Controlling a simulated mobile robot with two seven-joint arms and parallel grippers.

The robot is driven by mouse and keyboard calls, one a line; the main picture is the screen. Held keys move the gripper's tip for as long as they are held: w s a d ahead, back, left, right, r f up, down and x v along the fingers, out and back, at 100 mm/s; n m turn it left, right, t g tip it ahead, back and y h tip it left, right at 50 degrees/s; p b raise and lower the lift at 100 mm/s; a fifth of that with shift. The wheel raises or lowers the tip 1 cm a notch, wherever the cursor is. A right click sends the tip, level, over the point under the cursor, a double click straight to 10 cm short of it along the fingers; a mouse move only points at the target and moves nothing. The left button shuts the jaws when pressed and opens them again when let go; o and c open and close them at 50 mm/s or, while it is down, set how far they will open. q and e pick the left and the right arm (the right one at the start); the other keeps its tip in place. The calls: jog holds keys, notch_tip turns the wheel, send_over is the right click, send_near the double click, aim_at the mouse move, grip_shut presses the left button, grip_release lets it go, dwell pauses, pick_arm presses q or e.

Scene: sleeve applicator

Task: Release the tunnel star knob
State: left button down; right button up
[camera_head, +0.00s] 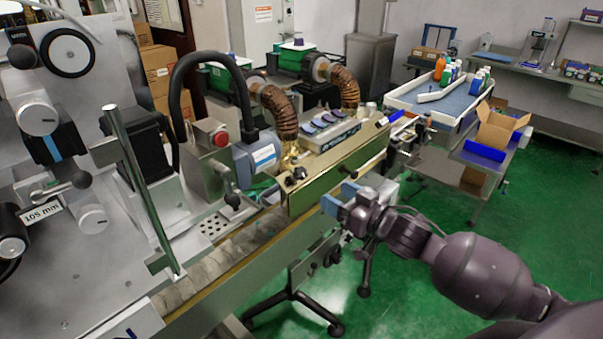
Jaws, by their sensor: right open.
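The tunnel (335,172) is the long olive-beige housing in the middle, with brown ribbed hoses rising behind it. A small dark knob (296,176) sits at the left end of its near face and looks like the star knob, though its lobes are too small to make out. My right gripper (339,197) is in front of the tunnel's near side, to the right of and a little lower than that knob. Its blue-tipped fingers are apart, with nothing visible between them. No contact with the knob shows. My left gripper is out of view.
The conveyor (235,250) runs along below the tunnel. A grey machine panel with knobs and an upright metal bar (140,190) fills the left. A red button box (210,150) stands left of the tunnel. A tray table (440,105) stands at the back right. Green floor is open at right.

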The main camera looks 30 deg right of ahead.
aim_at(304, 177)
jog(key=x, duration=0.8)
jog(key=shift+w+a+r+p, duration=0.2)
jog(key=shift+a+r+p, duration=0.1)
jog(key=shift+a, duration=0.05)
jog(key=shift+x, duration=0.8)
jog(key=shift+f, duration=0.1)
